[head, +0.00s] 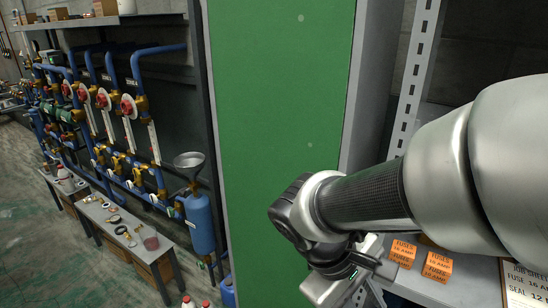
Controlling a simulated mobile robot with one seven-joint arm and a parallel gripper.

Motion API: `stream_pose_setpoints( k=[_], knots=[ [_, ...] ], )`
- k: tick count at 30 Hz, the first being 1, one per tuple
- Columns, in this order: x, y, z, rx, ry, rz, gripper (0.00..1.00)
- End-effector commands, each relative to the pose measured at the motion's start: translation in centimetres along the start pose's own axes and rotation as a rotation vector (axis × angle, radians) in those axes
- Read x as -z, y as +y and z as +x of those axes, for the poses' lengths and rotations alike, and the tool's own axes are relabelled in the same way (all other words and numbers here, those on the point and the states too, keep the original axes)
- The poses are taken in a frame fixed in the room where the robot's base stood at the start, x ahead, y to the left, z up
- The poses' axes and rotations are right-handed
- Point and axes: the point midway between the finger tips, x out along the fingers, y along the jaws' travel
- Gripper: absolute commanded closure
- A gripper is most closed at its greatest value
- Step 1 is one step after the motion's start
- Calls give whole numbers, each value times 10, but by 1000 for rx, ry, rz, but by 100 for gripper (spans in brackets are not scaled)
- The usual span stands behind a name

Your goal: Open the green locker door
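The green locker door (280,100) stands upright in the middle of the head view and runs out of the top and bottom of the picture. A grey frame edge runs along its right side. No handle shows on the part in view. My arm reaches in from the right, and its dark wrist overlaps the lower right part of the door. My gripper (325,288) points down at the bottom edge, by the door's right side. Its fingertips are not clearly shown, so I cannot tell its opening or whether it touches anything.
A shelf on the right holds orange fuse boxes (403,252) and a printed job sheet (525,283), close to my arm. Blue pipes with red valves (103,98) line the left wall, with a blue cylinder (199,222) and low benches (118,232). Open floor shows at lower left.

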Motion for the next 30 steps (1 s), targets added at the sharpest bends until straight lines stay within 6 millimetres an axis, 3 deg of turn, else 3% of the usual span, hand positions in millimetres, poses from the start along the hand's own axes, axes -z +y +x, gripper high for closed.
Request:
stream_pose_setpoints(
  k=[1,6,11,15,18,24,30],
  knots=[
    [9,-9,31,-84,-90,-130,72],
    [44,-5,74,-443,-314,-528,72],
    [109,-21,95,-831,-433,-887,72],
    [165,-56,105,-1129,-457,-1137,72],
    [192,-82,111,-1282,-449,-1258,72],
    [216,-107,116,-1416,-429,-1366,72],
    [228,-88,121,-1419,-430,-1368,72]
  ],
)
